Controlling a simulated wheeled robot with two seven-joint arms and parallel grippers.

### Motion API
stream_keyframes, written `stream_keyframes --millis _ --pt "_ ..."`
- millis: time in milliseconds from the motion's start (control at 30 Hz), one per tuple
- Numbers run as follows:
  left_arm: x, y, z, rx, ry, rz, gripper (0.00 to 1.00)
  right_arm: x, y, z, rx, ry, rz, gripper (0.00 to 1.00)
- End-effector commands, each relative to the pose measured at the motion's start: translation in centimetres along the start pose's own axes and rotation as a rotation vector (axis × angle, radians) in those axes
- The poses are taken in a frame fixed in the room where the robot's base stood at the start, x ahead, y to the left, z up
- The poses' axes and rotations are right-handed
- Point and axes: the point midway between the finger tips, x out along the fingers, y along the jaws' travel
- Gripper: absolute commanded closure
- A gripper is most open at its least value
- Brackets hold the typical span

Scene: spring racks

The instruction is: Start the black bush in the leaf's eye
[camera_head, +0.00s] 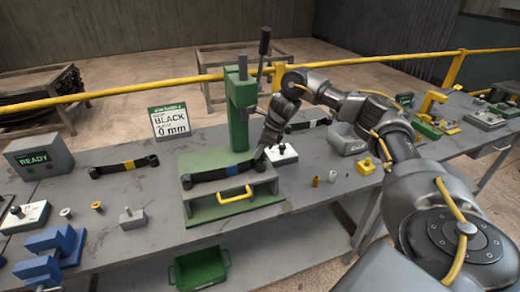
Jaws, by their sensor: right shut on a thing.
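A dark leaf (208,176) with a blue band lies across the green press fixture (232,208); its left eye shows near the fixture's left end. My right gripper (261,154) reaches down from the right to the leaf's right end, beside the green press column (241,110). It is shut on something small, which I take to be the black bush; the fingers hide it. I cannot tell whether the bush touches the eye or is inside it. My left gripper is not in view.
A sign (170,121) reads BLACK, 0 mm. A yellow-banded leaf (112,168) lies left. A white block (283,155) stands just right of the gripper. A yellow handle (235,195) fronts the fixture. Small bushes (332,176) stand to the right.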

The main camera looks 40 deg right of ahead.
Motion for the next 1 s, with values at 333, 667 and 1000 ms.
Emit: stream_keyframes --millis 333,667,1000 --pt "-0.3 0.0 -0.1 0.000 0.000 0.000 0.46 0.0 0.0 0.0 0.000 0.000 0.000 0.94" --pt "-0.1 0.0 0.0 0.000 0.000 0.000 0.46 0.2 0.0 -0.1 0.000 0.000 0.000 0.94" --pt "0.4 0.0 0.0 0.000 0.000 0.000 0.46 1.0 0.0 -0.4 0.000 0.000 0.000 0.94"
